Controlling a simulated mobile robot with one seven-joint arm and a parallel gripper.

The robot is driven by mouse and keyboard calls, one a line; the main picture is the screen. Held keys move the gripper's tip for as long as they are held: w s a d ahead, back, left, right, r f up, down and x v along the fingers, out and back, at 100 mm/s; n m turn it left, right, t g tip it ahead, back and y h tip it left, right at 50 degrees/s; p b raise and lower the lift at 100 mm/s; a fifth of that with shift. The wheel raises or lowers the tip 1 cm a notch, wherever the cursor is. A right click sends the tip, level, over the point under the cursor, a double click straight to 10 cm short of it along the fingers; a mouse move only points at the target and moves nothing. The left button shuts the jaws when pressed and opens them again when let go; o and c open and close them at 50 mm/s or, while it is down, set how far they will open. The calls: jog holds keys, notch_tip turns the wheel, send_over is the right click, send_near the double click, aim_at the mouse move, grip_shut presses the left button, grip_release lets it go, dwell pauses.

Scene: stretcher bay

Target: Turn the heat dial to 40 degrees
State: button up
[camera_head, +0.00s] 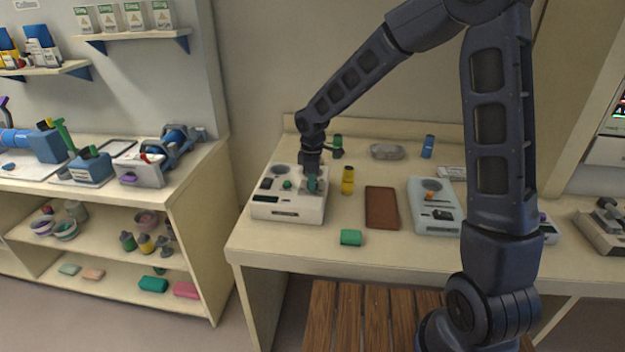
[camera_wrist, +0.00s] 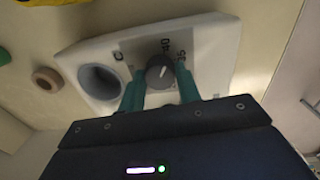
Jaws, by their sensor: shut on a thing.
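The white device (camera_head: 290,208) stands at the left end of the table. My gripper (camera_head: 311,186) reaches down onto its right part and hides the dial in the head view. In the wrist view, the grey round dial (camera_wrist: 160,72) sits between the two green fingers of my gripper (camera_wrist: 160,88), which are shut on it. The dial has a short white pointer mark. The labels 40 and 35 show beside the dial, toward the top and the right of the picture. Which label the pointer meets exactly is hard to tell.
A round opening (camera_wrist: 100,80) lies beside the dial on the device. A yellow bottle (camera_head: 348,180) stands close right of it, with a brown tray (camera_head: 381,208) further right. A green block (camera_head: 351,237) lies near the front edge. A second pale device (camera_head: 434,214) stands further right.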

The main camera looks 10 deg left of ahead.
jog(key=shift+n, duration=0.4)
jog(key=o, duration=1)
jog(key=shift+c, duration=0.2)
notch_tip(320, 180, up, 11)
jog(key=shift+s, duration=0.25)
jog(key=shift+f, duration=0.1)
